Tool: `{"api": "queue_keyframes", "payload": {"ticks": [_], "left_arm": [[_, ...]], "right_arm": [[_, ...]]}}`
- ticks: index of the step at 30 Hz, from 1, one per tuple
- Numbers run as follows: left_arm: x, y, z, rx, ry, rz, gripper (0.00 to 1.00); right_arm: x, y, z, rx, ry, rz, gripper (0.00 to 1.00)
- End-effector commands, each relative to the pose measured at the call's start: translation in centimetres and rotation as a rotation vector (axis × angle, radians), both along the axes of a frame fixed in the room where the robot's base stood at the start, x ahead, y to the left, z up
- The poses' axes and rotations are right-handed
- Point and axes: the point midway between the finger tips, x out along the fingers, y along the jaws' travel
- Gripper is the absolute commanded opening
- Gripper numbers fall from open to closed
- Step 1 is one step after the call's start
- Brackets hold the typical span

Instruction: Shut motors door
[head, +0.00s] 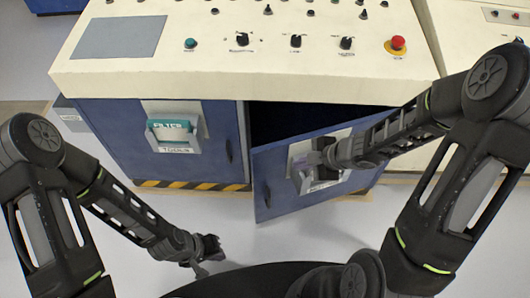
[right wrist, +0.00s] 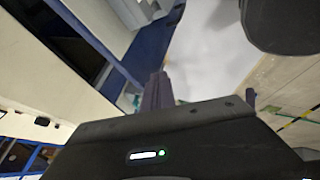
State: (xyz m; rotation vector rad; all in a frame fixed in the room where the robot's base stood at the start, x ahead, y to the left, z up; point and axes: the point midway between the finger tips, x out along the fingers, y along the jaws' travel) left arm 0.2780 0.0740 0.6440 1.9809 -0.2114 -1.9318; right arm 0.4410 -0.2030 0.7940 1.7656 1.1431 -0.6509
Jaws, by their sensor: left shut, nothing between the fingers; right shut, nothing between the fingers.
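The blue motors door (head: 272,178) is the right-hand door under the console in the head view. It stands ajar, its left edge swung out towards me, with a dark gap behind its top edge. My right gripper (head: 312,162) is shut and empty in front of the door's pale handle plate (head: 300,180). It partly hides the plate, and I cannot tell whether it touches it. My left gripper (head: 208,258) is shut and empty, low over the floor, left of the door and apart from it. The right wrist view shows parts of the gripper but no clear contact.
The cream console top (head: 140,75) with knobs and a red emergency button (head: 397,45) overhangs the doors. The tools door (head: 115,135) to the left is closed, with a teal-and-white handle recess (head: 172,130). A yellow-black strip (head: 190,185) runs below it. The pale floor in front is clear.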

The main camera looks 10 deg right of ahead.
Motion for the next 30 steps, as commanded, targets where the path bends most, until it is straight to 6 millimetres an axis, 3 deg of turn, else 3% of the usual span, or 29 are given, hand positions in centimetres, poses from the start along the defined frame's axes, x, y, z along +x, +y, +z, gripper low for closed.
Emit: {"api": "queue_keyframes", "payload": {"ticks": [3,17,30], "left_arm": [[0.0,0.0,0.0,0.0,0.001,0.0,0.0],[0.0,0.0,-0.6,-0.001,-0.001,-0.001,0.0],[0.2,-0.1,-5.1,-0.003,-0.006,-0.001,0.0]], "right_arm": [[-0.3,0.1,-0.1,-0.03,-0.02,0.066,0.0],[0.0,0.6,-0.9,-0.026,-0.019,0.066,0.0],[3.0,3.8,-7.2,-0.026,-0.017,0.067,0.0]]}}
